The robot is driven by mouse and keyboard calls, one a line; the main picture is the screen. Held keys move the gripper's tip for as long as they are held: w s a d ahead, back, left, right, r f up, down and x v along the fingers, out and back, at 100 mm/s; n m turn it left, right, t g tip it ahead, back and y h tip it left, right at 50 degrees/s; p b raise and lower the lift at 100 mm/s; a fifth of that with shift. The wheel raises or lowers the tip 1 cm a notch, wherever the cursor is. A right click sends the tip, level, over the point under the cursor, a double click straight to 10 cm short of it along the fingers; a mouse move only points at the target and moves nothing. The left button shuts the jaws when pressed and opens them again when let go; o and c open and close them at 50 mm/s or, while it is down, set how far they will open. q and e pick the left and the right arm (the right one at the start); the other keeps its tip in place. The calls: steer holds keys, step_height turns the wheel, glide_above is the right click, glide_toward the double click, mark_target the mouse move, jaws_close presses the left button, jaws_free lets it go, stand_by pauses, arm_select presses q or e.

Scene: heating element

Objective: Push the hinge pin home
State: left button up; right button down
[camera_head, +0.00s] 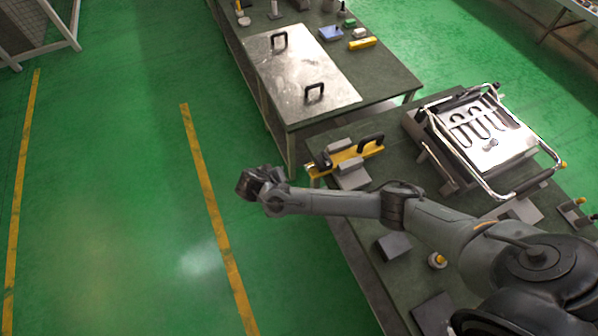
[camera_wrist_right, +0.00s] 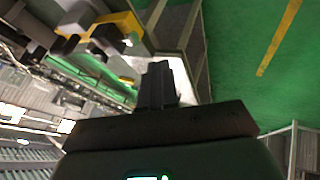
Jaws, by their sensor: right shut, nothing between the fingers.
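The hinge pin cannot be made out for certain in either view. A metal unit with dark looped heating elements (camera_head: 462,133) and a chrome tube frame (camera_head: 440,132) sits on the right bench. A yellow bar (camera_head: 322,168) with a black handle (camera_head: 370,143) rests on grey blocks at that bench's left edge; the yellow bar also shows at upper left in the right wrist view (camera_wrist_right: 127,22). My right gripper (camera_head: 250,182) is over the green floor, left of the yellow bar and apart from it. Its fingers (camera_wrist_right: 158,84) are shut and empty. My left gripper is out of view.
A back bench holds a pale metal plate (camera_head: 290,75) with two black handles, a blue block (camera_head: 330,33) and a yellow piece (camera_head: 362,43). Dark blocks (camera_head: 393,246) lie on the right bench near my right arm.

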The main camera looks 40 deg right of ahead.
mark_target(307, 169)
stand_by(0.3)
steer(key=d+f, duration=0.8)
steer(key=d, duration=0.1)
steer(key=shift+w+d, duration=0.15)
steer(key=shift+w, duration=0.3)
steer(key=shift+d, duration=0.1)
